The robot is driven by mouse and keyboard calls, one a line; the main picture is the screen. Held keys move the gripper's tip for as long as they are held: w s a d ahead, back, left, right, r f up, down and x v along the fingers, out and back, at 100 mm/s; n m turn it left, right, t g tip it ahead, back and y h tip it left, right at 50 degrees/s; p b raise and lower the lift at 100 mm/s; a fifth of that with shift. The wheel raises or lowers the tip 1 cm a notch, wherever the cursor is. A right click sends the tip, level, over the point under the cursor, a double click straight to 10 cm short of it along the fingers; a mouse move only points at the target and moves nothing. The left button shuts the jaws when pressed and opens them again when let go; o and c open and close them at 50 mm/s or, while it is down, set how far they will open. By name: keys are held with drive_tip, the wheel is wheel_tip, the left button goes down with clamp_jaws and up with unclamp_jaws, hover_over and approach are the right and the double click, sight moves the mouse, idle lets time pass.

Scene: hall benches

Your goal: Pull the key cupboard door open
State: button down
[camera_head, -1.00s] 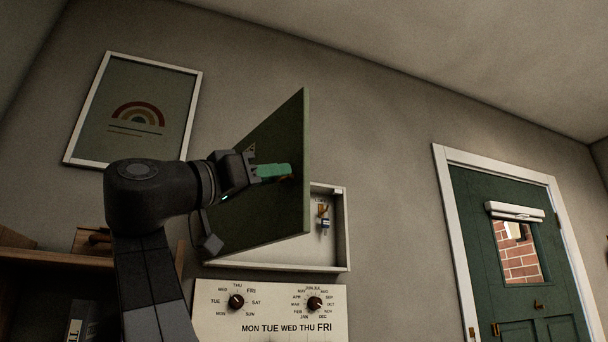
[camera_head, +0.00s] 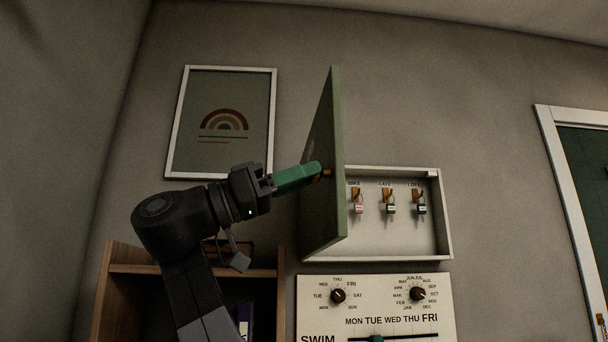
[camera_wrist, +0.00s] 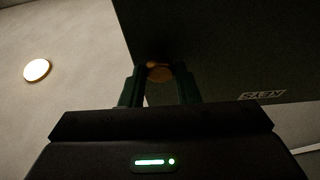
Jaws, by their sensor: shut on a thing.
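The key cupboard (camera_head: 443,215) is a shallow white box on the wall. Its green door (camera_head: 322,165) stands wide open, swung out on the left side and seen nearly edge-on. My gripper (camera_head: 318,172) has green fingers shut on the door's small brown knob (camera_head: 327,173). In the wrist view the knob (camera_wrist: 158,73) sits between the two fingertips, with the dark door face (camera_wrist: 225,50) behind it and a "KEYS" label (camera_wrist: 262,95) on it. Inside the cupboard, keys with tags hang on hooks (camera_head: 390,208). The door hides the box's left end.
A white board with dials (camera_head: 376,310) is on the wall just below the cupboard. A wooden shelf (camera_head: 125,268) stands at lower left. A framed rainbow picture (camera_head: 222,122) hangs at upper left. A green room door (camera_head: 585,200) is at far right.

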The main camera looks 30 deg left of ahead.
drive_tip(key=c, duration=1.1)
unclamp_jaws()
drive_tip(key=p+v, duration=0.1)
drive_tip(key=v, duration=1.3)
drive_tip(key=shift+r, duration=0.15)
drive_tip(key=b+x, duration=0.1)
drive_tip(key=x, duration=1.3)
drive_tip(key=shift+w+d, duration=0.25)
drive_tip(key=shift+d, duration=0.05)
